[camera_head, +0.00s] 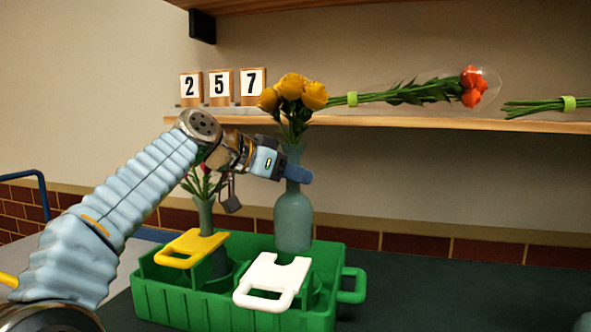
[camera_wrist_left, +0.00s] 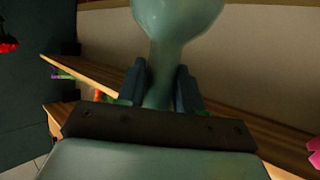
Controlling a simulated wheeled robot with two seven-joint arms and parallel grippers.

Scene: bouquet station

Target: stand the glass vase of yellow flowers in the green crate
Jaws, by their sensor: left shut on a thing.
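The glass vase (camera_head: 293,222) is blue-green and holds yellow flowers (camera_head: 294,92). It hangs upright, with its base just above or at the rim level of the green crate (camera_head: 184,302), over the part behind the white handle. My left gripper (camera_head: 297,172) is shut on the vase's narrow neck. In the left wrist view the neck (camera_wrist_left: 158,88) is between the two fingers (camera_wrist_left: 160,88), and the wider body shows beyond them. Whether the base touches anything in the crate is hidden. My right gripper is not in view.
A second vase (camera_head: 206,214) with pink flowers stands in the crate's left part, behind a yellow handle (camera_head: 192,247). The white handle (camera_head: 271,281) is at the crate's front. A shelf (camera_head: 420,124) behind carries number blocks (camera_head: 221,86) and a wrapped orange bouquet (camera_head: 471,88).

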